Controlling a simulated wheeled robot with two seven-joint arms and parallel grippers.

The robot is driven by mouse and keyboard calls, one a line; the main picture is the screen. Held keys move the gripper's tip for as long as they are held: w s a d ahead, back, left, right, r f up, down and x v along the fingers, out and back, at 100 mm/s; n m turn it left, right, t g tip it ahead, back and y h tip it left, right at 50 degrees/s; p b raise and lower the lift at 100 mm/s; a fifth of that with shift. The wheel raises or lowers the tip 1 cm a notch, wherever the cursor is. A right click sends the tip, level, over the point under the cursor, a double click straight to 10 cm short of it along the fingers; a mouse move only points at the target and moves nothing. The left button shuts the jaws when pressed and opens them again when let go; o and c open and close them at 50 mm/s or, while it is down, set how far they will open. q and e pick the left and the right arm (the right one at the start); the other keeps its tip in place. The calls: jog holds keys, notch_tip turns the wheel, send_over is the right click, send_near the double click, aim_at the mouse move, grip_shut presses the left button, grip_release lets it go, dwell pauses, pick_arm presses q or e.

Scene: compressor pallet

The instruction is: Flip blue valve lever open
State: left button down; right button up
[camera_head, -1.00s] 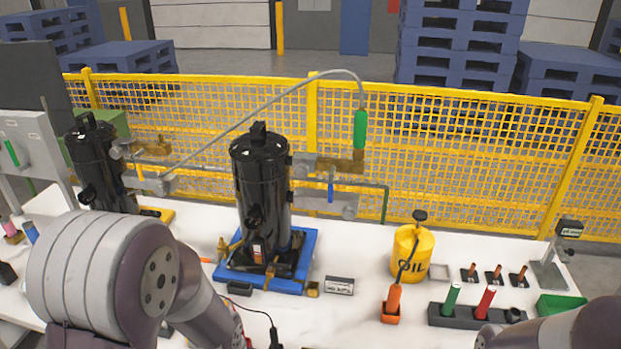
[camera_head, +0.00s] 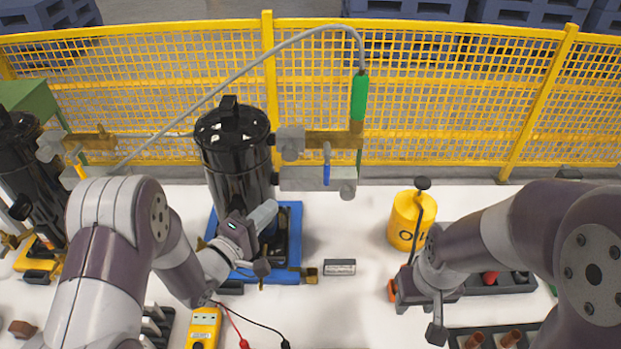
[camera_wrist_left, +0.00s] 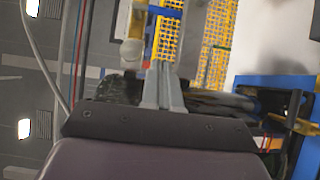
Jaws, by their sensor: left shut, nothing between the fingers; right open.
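The blue valve lever (camera_head: 327,163) hangs roughly upright below the brass pipe, beside a grey fitting, right of the black cylinder (camera_head: 236,160). My left gripper (camera_head: 266,213) is in front of the cylinder's lower part, below and left of the lever and apart from it in the head view. In the left wrist view its fingers (camera_wrist_left: 164,90) are together and empty, and a blue strip that looks like the lever (camera_wrist_left: 152,35) shows just beyond their tips. My right gripper (camera_head: 403,287) is low over the table by the oil can, open; its fingers are mostly hidden.
The yellow oil can (camera_head: 404,222) stands on the white table (camera_head: 335,225). A small labelled block (camera_head: 340,267) lies right of the blue base (camera_head: 293,240). A yellow meter (camera_head: 204,325) with leads lies in front. A yellow mesh fence (camera_head: 430,100) runs behind.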

aim_at(327, 164)
pick_arm(q)
jog(key=s+d+p+x, duration=0.1)
jog(key=d+p+x, duration=0.1)
jog(key=x, duration=1.1)
jog(key=shift+s+p, duration=0.15)
jog(key=shift+p, duration=0.4)
pick_arm(e)
jog(key=r, duration=0.3)
jog(key=shift+w, duration=0.2)
pick_arm(q)
jog(key=shift+d+f, duration=0.1)
jog(key=shift+d, duration=0.05)
